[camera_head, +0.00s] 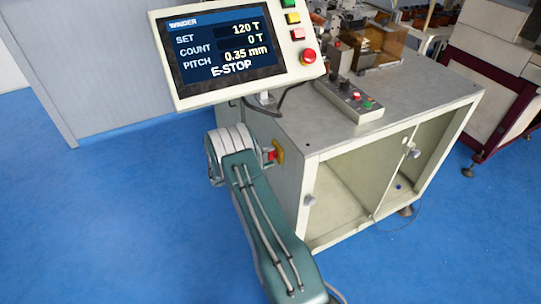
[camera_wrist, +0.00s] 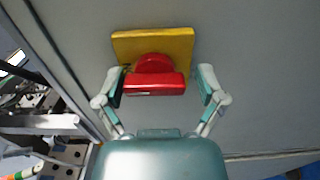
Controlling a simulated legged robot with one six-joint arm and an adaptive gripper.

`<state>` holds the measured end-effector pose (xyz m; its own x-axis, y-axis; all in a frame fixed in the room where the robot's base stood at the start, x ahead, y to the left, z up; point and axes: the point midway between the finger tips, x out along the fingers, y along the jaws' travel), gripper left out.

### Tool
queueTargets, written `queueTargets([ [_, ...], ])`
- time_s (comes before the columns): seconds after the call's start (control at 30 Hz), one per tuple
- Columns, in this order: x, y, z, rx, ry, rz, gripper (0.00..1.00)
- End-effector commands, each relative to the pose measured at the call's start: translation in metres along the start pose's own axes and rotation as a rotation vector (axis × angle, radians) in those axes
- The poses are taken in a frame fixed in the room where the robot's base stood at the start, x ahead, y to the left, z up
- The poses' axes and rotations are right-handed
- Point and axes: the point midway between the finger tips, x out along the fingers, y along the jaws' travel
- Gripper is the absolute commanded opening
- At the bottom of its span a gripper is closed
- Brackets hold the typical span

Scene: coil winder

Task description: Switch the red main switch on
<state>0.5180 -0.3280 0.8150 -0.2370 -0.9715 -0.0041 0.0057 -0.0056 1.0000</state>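The red main switch (camera_head: 272,155) sits on a yellow plate (camera_head: 281,152) on the left side of the cream winder cabinet (camera_head: 284,185). In the wrist view, its red bar handle (camera_wrist: 154,84) lies level across the picture, below the yellow plate (camera_wrist: 180,42). My gripper (camera_wrist: 160,86) is open, with one finger on each side of the handle. The left finger is very close to the handle's left end; I cannot tell if it touches. The right finger stands clear of the right end. In the head view, my arm mostly hides the gripper.
The display panel (camera_head: 228,55) hangs above my arm and reads "E-STOP", with a red mushroom button (camera_head: 309,56) at its lower right. A small button box (camera_head: 350,100) stands on the cabinet top. Blue floor (camera_head: 130,210) is clear to the left.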

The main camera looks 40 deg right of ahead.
Motion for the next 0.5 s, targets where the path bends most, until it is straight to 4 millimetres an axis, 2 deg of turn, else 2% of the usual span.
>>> queueTargets([
  [0.37, -0.0006, 0.0019, -0.0011, 0.004, 0.003, 0.001, 1.00],
  [0.5, -0.0101, 0.0022, -0.0021, 0.004, 0.007, 0.002, 1.00],
])
